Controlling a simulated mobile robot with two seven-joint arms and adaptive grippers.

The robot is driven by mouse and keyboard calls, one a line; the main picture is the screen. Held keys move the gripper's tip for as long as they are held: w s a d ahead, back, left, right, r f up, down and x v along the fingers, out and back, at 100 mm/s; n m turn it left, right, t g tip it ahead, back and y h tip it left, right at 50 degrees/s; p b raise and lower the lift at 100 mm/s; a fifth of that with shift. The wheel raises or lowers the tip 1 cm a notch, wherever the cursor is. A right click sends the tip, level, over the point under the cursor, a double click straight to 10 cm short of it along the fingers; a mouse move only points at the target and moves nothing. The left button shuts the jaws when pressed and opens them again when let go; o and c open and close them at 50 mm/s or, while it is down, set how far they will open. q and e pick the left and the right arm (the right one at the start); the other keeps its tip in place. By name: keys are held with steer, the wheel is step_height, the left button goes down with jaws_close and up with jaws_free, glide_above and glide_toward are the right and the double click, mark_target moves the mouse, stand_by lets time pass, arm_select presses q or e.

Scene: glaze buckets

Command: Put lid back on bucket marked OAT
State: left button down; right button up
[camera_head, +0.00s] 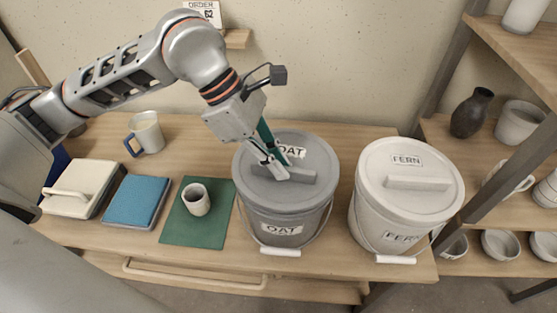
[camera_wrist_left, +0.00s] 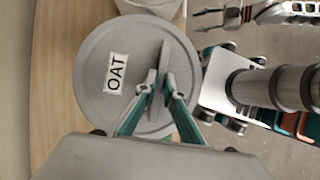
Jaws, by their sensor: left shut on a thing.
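The grey lid marked OAT (camera_head: 312,158) lies on top of the grey bucket marked OAT (camera_head: 300,222) and looks level; I cannot tell whether it is pressed fully down. My left gripper (camera_head: 275,172) comes down from above and is shut on the lid's bar handle (camera_head: 302,177). In the left wrist view, the fingertips (camera_wrist_left: 158,87) are on both sides of the handle (camera_wrist_left: 163,57), and the OAT label on the lid (camera_wrist_left: 97,65) is clear. My right gripper (camera_wrist_left: 208,20) shows at the top of that view, empty, with its fingers apart.
A white bucket marked FERN (camera_head: 375,218), with its lid on, stands close to the right. Shelves (camera_head: 450,135) with pottery stand at right.

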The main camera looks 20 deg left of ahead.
stand_by(0.3)
arm_select(q)
steer(key=c, duration=1.6)
jaws_free()
arm_select(e)
steer(key=shift+r, duration=0.1)
arm_select(q)
steer(key=shift+r+p, duration=0.95)
steer(key=shift+r, duration=0.85)
steer(key=shift+r+p, duration=0.95)
steer(key=shift+r, duration=0.75)
arm_select(e)
step_height(320, 180, up, 6)
steer(key=w+t, duration=0.1)
steer(key=w, duration=0.1)
steer(key=shift+w, duration=0.3)
arm_select(q)
jaws_close()
